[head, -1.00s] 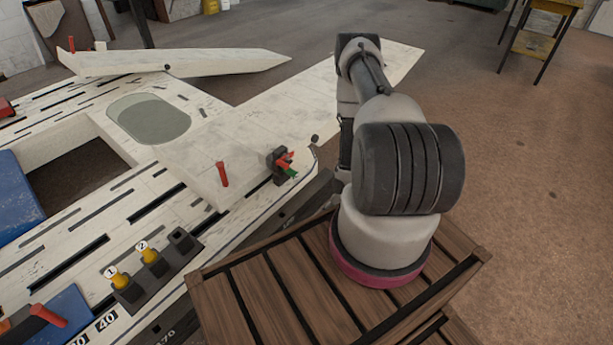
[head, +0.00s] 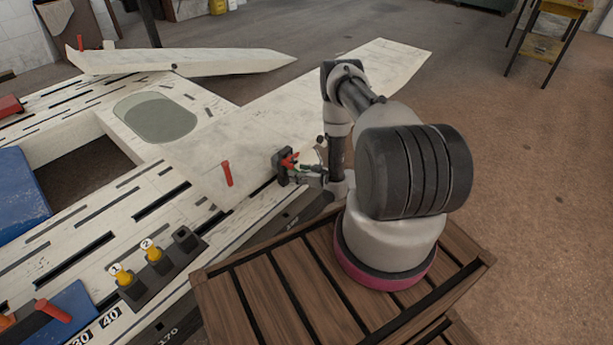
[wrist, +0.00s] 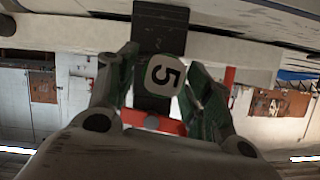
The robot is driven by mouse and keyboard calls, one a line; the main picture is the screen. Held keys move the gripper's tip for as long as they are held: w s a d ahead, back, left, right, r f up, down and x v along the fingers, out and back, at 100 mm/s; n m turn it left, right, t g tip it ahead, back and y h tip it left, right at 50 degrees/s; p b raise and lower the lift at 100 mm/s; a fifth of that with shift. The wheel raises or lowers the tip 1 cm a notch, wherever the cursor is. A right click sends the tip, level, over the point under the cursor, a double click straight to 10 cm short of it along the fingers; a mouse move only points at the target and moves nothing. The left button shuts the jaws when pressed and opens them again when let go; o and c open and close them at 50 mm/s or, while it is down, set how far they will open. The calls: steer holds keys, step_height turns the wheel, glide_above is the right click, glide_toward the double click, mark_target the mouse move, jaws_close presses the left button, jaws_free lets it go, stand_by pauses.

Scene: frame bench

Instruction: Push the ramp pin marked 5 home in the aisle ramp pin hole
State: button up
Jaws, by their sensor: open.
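The pin marked 5 (wrist: 165,75) shows its white tag close up in the wrist view, in front of a dark block. A red bar (wrist: 152,122) shows just below the tag. My gripper (wrist: 160,62) is open, with one green-padded finger on each side of the tag; I cannot tell whether they touch it. In the head view, my gripper (head: 308,174) reaches from the right to the dark block (head: 281,167) at the panel edge, where small red and green parts show. The hole itself and the pin's depth in it are hidden.
An upright red pin (head: 227,173) stands on the panel left of the block. A dark holder (head: 182,240) carries yellow pins marked 1 and 2. A slatted wooden stand (head: 270,290) lies below my arm. Open floor is at the right.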

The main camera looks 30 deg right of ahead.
steer(key=shift+w+a+f, duration=0.2)
steer(key=shift+w+f, duration=0.05)
steer(key=shift+w, duration=0.3)
steer(key=c, duration=1.1)
steer(key=shift+w+a, duration=0.1)
steer(key=shift+w, duration=0.1)
jaws_close()
steer(key=o, duration=1.3)
jaws_free()
